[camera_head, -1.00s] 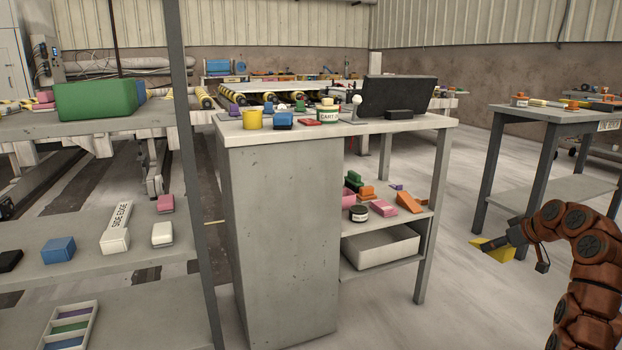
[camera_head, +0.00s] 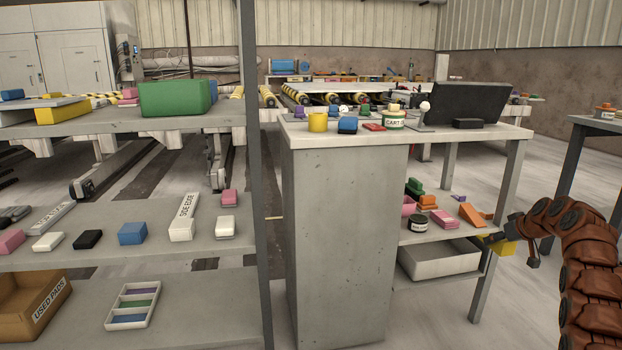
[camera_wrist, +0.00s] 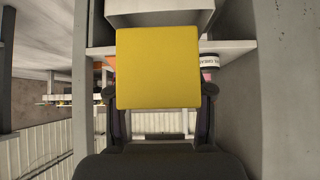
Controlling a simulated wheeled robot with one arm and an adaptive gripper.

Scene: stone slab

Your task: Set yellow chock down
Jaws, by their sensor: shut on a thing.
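The yellow chock (camera_wrist: 157,67) fills the middle of the wrist view, between the two fingers of my gripper (camera_wrist: 160,95). My gripper is shut on it. In the head view the yellow chock (camera_head: 503,247) shows at the right, partly hidden by my gripper (camera_head: 497,238) and a leg of the desk. It is held in the air beside the desk's right end, at about the height of the lower shelf (camera_head: 436,236).
The grey desk (camera_head: 450,131) carries a yellow cup (camera_head: 318,122), a labelled tin (camera_head: 393,120) and a dark screen. Its lower shelf holds several blocks, with a white bin (camera_head: 437,262) below. Shelving at left holds blocks, a divided tray (camera_head: 133,305) and a cardboard box (camera_head: 32,305).

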